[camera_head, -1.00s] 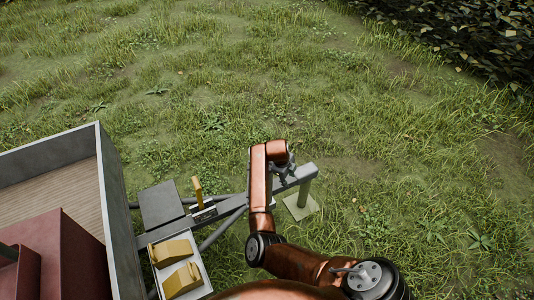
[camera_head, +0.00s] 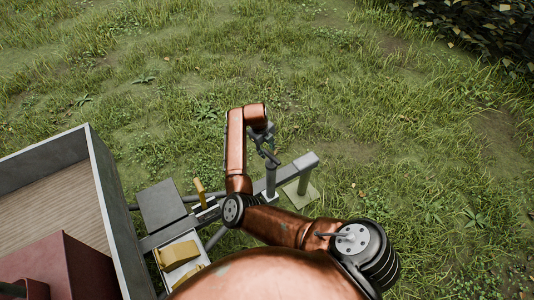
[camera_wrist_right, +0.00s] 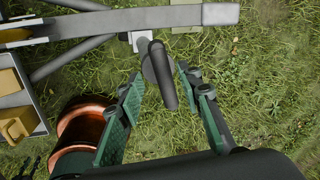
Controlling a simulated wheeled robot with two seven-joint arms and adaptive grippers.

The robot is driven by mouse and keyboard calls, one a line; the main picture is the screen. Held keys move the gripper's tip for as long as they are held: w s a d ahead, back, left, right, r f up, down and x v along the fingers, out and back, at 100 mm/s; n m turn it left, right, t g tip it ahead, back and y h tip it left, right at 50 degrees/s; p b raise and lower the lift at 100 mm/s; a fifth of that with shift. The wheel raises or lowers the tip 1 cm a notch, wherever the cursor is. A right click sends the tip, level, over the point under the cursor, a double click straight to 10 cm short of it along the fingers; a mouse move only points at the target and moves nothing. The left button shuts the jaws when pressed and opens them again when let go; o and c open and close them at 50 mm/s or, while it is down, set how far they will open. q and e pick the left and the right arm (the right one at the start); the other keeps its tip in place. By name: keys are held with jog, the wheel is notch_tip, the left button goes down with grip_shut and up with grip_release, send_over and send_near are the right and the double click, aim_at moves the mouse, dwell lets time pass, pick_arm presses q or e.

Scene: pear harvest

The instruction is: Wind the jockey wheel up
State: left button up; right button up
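The jockey wheel shows in the head view as a grey upright tube (camera_head: 270,180) beside the drawbar (camera_head: 292,172). Its wheel is hidden. In the right wrist view its dark crank handle (camera_wrist_right: 165,80) points toward the camera, on a round grey top by a clamp. My right gripper (camera_head: 270,150) is above the tube in the head view. In the right wrist view its two green fingers (camera_wrist_right: 160,76) are spread, with the handle between them in the picture and a gap on each side. I cannot tell how deep the handle sits. My left gripper is out of view.
The trailer with its grey wall (camera_head: 105,190) and wooden floor is at left. A yellow lever (camera_head: 199,190), a grey box (camera_head: 160,206) and yellow chocks (camera_head: 178,254) sit near the drawbar. A pale green prop (camera_head: 304,184) stands under its tip. Grass beyond is open.

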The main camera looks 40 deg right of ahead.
aim_at(269, 154)
jog(key=shift+w+d+f, duration=0.1)
jog(key=shift+d+f, duration=0.15)
jog(key=shift+f, duration=0.6)
jog(key=shift+s+d+f, duration=0.1)
jog(key=shift+d+f, duration=0.1)
jog(key=shift+f, duration=0.7)
jog(key=shift+w+d+f, duration=0.1)
jog(key=shift+d+f, duration=0.15)
jog(key=shift+f, duration=0.6)
jog(key=shift+c, duration=0.7)
grip_shut()
